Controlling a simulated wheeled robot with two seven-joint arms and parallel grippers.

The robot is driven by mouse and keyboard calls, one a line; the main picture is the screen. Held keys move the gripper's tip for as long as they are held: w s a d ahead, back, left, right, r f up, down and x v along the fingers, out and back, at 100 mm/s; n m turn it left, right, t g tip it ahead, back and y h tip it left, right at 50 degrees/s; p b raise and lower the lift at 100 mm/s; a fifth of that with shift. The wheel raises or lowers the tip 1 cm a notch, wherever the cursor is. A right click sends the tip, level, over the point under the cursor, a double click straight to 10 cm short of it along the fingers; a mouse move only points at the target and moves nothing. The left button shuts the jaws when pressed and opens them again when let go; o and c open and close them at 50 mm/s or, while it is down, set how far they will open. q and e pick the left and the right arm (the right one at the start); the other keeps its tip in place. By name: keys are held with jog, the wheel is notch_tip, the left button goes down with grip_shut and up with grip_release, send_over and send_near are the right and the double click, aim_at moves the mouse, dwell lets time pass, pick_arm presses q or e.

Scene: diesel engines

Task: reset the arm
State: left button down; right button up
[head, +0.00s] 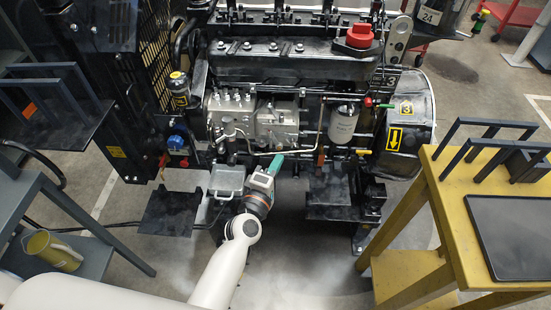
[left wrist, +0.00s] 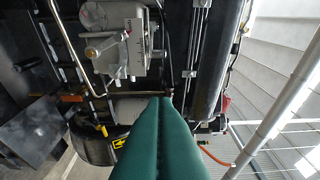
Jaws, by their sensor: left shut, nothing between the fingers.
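My left arm comes in from the bottom left of the head view and reaches toward the front of a diesel engine (head: 290,75). My left gripper (head: 273,165) has green fingers and is in front of the engine's lower middle. In the left wrist view the green fingers (left wrist: 166,105) lie together, shut and empty, pointing at the engine block (left wrist: 120,45). I cannot tell whether the fingertips touch the engine. My right gripper is not in view.
A yellow table (head: 447,215) with a dark tray (head: 512,238) stands at the right. A grey cart (head: 75,205) with a yellow jug (head: 52,250) stands at the left. A dark shelf plate (head: 170,212) juts out below the engine. Floor is open at the bottom middle.

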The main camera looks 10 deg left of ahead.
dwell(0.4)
pick_arm(q)
jog(key=s+a+f+m+g+p, duration=0.1)
jog(key=s+f+m+g, duration=0.25)
jog(key=s+f, duration=0.45)
jog(key=s+a+f+m+g, duration=0.1)
jog(key=s+f+m+g, duration=0.25)
jog(key=f, duration=0.95)
jog(key=s+a+f+m+g+p, duration=0.15)
jog(key=s+f+m, duration=0.35)
jog(key=f, duration=0.5)
jog(key=s+a+f+m+g+y, duration=0.1)
jog(key=s+a+f+m+g, duration=0.1)
jog(key=s, duration=0.7)
jog(key=s+a+f+m+g+y, duration=0.1)
jog(key=s+a+f+m+g, duration=0.1)
jog(key=s+f, duration=0.4)
jog(key=s+a+f+m+g+y, duration=0.1)
jog(key=s+a+f+g, duration=0.3)
jog(key=s, duration=0.9)
jog(key=shift+a+f+m+p, duration=0.4)
jog(key=shift+a+m, duration=0.3)
jog(key=shift+a, duration=0.35)
jog(key=shift+r, duration=0.1)
